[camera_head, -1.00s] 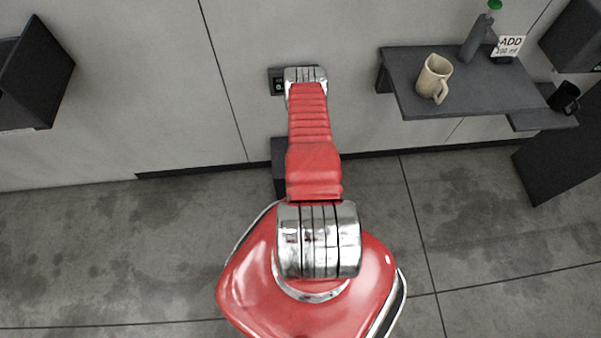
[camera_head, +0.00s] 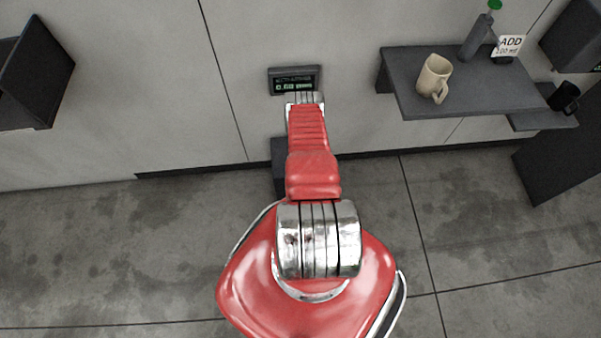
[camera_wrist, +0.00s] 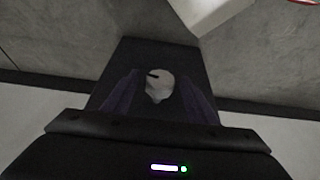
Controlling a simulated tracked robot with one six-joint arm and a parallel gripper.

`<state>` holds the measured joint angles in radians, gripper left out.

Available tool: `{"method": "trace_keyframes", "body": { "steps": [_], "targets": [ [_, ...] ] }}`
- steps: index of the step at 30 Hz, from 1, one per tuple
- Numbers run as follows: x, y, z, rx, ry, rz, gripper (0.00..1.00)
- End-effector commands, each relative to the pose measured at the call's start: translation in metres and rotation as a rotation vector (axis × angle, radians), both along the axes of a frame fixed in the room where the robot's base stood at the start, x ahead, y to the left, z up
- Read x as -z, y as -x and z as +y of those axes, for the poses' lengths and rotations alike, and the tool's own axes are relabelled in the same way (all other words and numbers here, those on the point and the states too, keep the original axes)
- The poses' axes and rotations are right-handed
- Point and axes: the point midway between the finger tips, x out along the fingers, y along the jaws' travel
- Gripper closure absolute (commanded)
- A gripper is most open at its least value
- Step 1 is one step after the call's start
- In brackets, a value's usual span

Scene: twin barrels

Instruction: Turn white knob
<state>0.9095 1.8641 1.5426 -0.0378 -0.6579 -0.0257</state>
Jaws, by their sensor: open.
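The white knob (camera_wrist: 160,86) shows in the wrist view, on the face of a dark box (camera_wrist: 150,52) low at the wall. A small dark mark shows near its top. My gripper (camera_wrist: 158,92) is open, with a dim, purplish finger on each side of the knob. I cannot tell how far the fingertips are from it or whether they touch it. In the head view, part of the dark box (camera_head: 279,152) shows to the left of my arm; the knob and my gripper are hidden behind the arm.
A small display with green text (camera_head: 294,81) is on the wall above my arm. At the right, a shelf (camera_head: 405,82) holds a beige mug (camera_head: 434,77) and a grey bottle (camera_head: 475,38). A dark wall unit (camera_head: 38,75) juts out at the left. The floor beside me is clear.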

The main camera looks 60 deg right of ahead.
Motion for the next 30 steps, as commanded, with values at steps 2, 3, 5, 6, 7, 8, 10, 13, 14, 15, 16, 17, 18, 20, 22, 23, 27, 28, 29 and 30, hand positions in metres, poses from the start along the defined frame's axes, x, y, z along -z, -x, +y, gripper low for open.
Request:
{"method": "trace_keyframes", "body": {
  "steps": [2, 3, 5, 6, 7, 8, 10, 13, 14, 15, 16, 17, 18, 20, 22, 23, 27, 28, 29, 30],
  "targets": [
    [-0.0001, 0.0001, 0.0001, 0.000, 0.000, 0.000, 0.47],
    [-0.0001, 0.0001, 0.0001, 0.000, 0.000, 0.000, 0.47],
    [-0.0001, 0.0002, 0.0001, 0.000, 0.000, 0.000, 0.50],
    [-0.0001, 0.0002, 0.0001, 0.000, 0.000, 0.000, 0.53],
    [-0.0001, 0.0002, 0.0001, 0.000, 0.000, 0.000, 0.55],
    [-0.0002, 0.0003, 0.0002, 0.000, 0.000, 0.000, 0.57],
    [-0.0002, 0.0003, 0.0002, 0.000, 0.000, 0.000, 0.62],
    [-0.0002, 0.0003, 0.0002, 0.000, 0.000, 0.000, 0.69],
    [-0.0002, 0.0003, 0.0001, 0.000, 0.000, 0.000, 0.71],
    [-0.0002, 0.0003, 0.0001, 0.000, 0.000, 0.000, 0.74],
    [-0.0002, 0.0003, 0.0001, 0.001, 0.000, 0.000, 0.76],
    [-0.0002, 0.0004, 0.0000, 0.001, 0.000, 0.000, 0.78],
    [-0.0003, 0.0004, 0.0001, 0.001, 0.000, 0.000, 0.81],
    [-0.0003, 0.0005, 0.0000, 0.001, 0.000, 0.000, 0.85],
    [-0.0001, 0.0004, 0.0076, -0.001, -0.002, 0.001, 0.88],
    [-0.0001, 0.0007, 0.0049, 0.000, -0.001, 0.001, 0.89],
    [0.0002, 0.0009, 0.0022, -0.001, -0.002, 0.001, 0.89],
    [0.0002, 0.0009, 0.0020, -0.001, -0.003, 0.002, 0.88],
    [0.0003, 0.0009, 0.0018, -0.002, -0.003, 0.001, 0.88],
    [0.0003, 0.0010, 0.0016, -0.002, -0.003, 0.001, 0.88]
  ]
}}
